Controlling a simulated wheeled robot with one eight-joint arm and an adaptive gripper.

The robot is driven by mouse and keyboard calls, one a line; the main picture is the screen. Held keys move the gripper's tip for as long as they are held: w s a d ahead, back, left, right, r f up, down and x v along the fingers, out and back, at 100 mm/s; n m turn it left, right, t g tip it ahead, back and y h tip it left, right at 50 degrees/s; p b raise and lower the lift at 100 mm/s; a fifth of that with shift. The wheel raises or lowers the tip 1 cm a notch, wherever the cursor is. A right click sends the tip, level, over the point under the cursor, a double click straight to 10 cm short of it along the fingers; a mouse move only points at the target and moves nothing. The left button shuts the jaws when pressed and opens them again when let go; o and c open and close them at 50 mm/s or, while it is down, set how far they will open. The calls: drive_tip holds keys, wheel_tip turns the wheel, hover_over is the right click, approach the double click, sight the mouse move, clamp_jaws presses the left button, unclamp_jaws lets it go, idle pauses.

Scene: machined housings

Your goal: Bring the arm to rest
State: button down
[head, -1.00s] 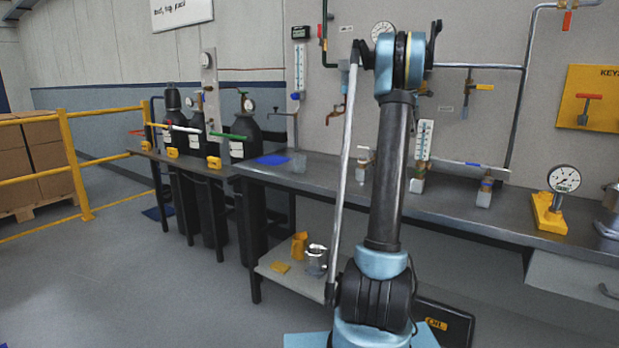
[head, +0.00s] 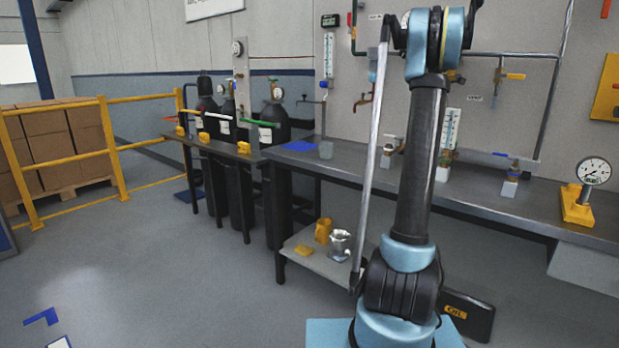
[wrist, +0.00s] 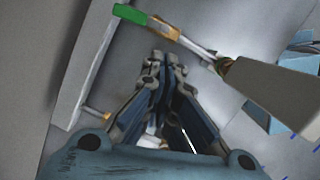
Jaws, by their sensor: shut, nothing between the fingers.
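My gripper (wrist: 163,62) shows in the wrist view, its dark fingers together with nothing between them. In the head view my arm stands upright in front of the bench, and its gripper end is not visible there. In the wrist view, a green handle (wrist: 129,14) with a brass fitting (wrist: 163,28) lies beyond the fingertips, apart from them. A grey block-like part (wrist: 270,88) is at the right of that view; I cannot tell what it is.
A long grey bench (head: 470,190) runs along the wall, with a gauge on a yellow stand (head: 577,205) at right. Dark gas cylinders (head: 275,190) stand at the left bench. A low shelf (head: 325,263) holds small items. Yellow railing (head: 110,150) borders open floor at left.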

drive_tip(key=s+a+f+m+t+y, duration=0.1)
drive_tip(key=s+a+f+m, duration=0.2)
drive_tip(key=s+a, duration=0.7)
drive_tip(key=s+a+f+m+t, duration=0.1)
drive_tip(key=s+a+f+m, duration=0.2)
drive_tip(key=s+a, duration=0.8)
drive_tip(key=s+a+f+m, duration=0.3)
drive_tip(key=s+a+f, duration=0.2)
drive_tip(key=s+f, duration=0.6)
drive_tip(key=s+a+f+m+y, duration=0.1)
drive_tip(key=s+a+f+m, duration=0.3)
drive_tip(key=s+f, duration=0.7)
drive_tip(key=shift+s+a+f+t+y, duration=0.35)
drive_tip(key=shift+a+f+t, duration=0.1)
drive_tip(key=shift+a, duration=0.7)
drive_tip(key=shift+s, duration=0.1)
